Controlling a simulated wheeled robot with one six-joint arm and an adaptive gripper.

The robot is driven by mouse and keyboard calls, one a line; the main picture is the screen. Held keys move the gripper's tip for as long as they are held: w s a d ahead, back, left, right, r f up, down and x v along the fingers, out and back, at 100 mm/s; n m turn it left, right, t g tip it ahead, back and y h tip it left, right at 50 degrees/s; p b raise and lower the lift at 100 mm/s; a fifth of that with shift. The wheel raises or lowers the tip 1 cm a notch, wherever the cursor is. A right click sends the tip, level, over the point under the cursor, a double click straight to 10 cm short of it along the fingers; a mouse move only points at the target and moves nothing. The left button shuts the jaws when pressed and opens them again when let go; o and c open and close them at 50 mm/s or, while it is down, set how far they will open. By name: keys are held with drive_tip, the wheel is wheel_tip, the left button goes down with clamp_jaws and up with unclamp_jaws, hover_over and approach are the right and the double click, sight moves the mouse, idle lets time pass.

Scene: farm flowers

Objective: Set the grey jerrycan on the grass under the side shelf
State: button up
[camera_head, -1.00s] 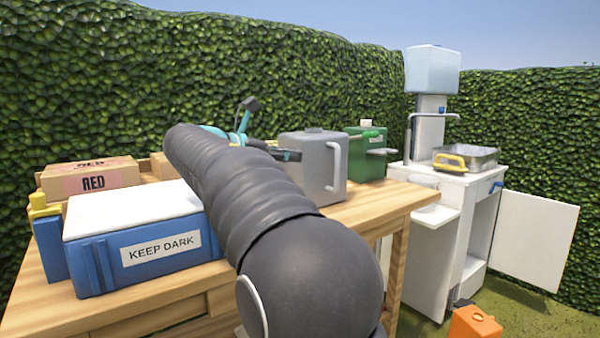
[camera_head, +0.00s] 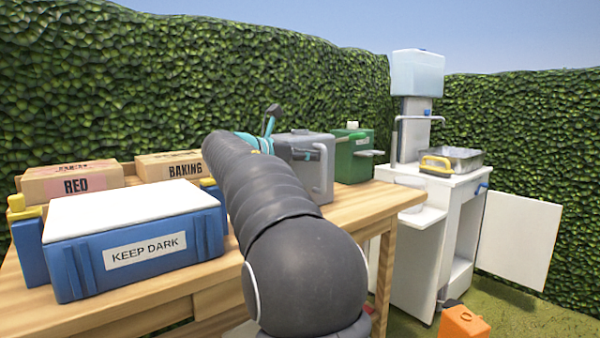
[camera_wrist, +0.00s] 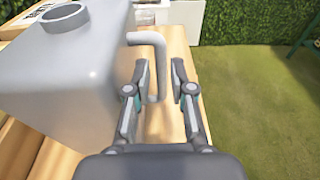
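The grey jerrycan (camera_head: 300,180) stands upright on the wooden table; its body fills the left of the wrist view (camera_wrist: 70,85), with its handle (camera_wrist: 157,60) on the right side. My gripper (camera_wrist: 160,72) is open, and the handle lies between its two fingers with a gap beside the right finger. The white side shelf (camera_head: 422,217) juts from the left of the white cabinet.
A green jerrycan (camera_head: 352,158) stands just behind the grey one. A blue KEEP DARK box (camera_head: 140,250) and cartons (camera_head: 75,183) fill the table's left. An orange container (camera_head: 462,322) stands on the grass (camera_head: 515,310) near the cabinet (camera_head: 460,240), whose door is open.

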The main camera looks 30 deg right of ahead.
sight(322, 155)
drive_tip(key=d, duration=0.1)
drive_tip(key=d+f, duration=0.1)
drive_tip(key=d, duration=0.1)
drive_tip(key=shift+w+d, duration=0.15)
drive_tip(key=shift+d, duration=0.15)
clamp_jaws()
drive_tip(key=shift+r, duration=0.2)
drive_tip(key=shift+r, duration=0.1)
